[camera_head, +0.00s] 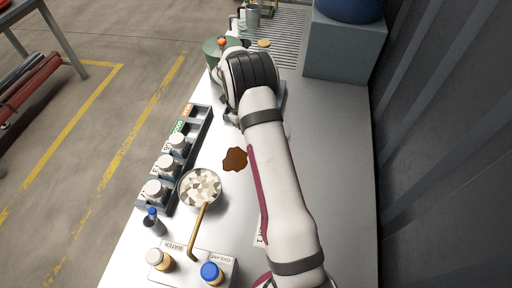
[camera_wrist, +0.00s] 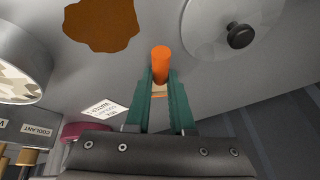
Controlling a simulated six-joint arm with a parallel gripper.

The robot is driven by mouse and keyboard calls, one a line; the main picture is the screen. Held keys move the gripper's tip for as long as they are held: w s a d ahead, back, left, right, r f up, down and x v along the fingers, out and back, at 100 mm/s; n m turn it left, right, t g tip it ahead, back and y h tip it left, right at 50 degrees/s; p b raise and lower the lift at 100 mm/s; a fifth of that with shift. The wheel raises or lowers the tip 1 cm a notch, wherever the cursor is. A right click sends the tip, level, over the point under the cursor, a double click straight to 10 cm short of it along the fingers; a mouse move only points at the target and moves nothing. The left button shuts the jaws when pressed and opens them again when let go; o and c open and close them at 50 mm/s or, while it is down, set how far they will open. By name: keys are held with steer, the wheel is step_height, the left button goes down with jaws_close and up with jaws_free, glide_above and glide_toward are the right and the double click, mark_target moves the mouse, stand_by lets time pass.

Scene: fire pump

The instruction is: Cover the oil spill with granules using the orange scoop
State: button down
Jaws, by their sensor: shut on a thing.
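My gripper (camera_wrist: 160,88) is shut on an orange rod-like piece (camera_wrist: 160,60), which looks like the handle of the orange scoop. The scoop's bowl cannot be made out, and my wrist hides the gripper in the head view. The oil spill (camera_head: 235,159) is a brown patch on the pale bench, left of my arm. It also shows bare at the top left of the wrist view (camera_wrist: 101,24), apart from the gripper.
A rack (camera_head: 202,134) of white-capped bottles stands along the bench's left edge. Water and coolant bottles (camera_head: 211,272) stand at the front. A clear disc with a black knob (camera_wrist: 240,36) lies near the gripper. A green pot (camera_head: 212,50) stands behind.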

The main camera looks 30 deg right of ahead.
steer(key=shift+w+d, duration=0.3)
steer(key=shift+w+a, duration=0.75)
steer(key=shift+a, duration=0.15)
steer(key=shift+s+a, duration=4.75)
steer(key=shift+w+a, duration=0.55)
steer(key=shift+w, duration=0.3)
steer(key=shift+w+d, duration=4.55)
steer(key=shift+w+d+r, duration=0.1)
steer(key=shift+w+r, duration=0.05)
steer(key=shift+r, duration=0.1)
steer(key=shift+f, duration=0.15)
step_height(320, 180, up, 6)
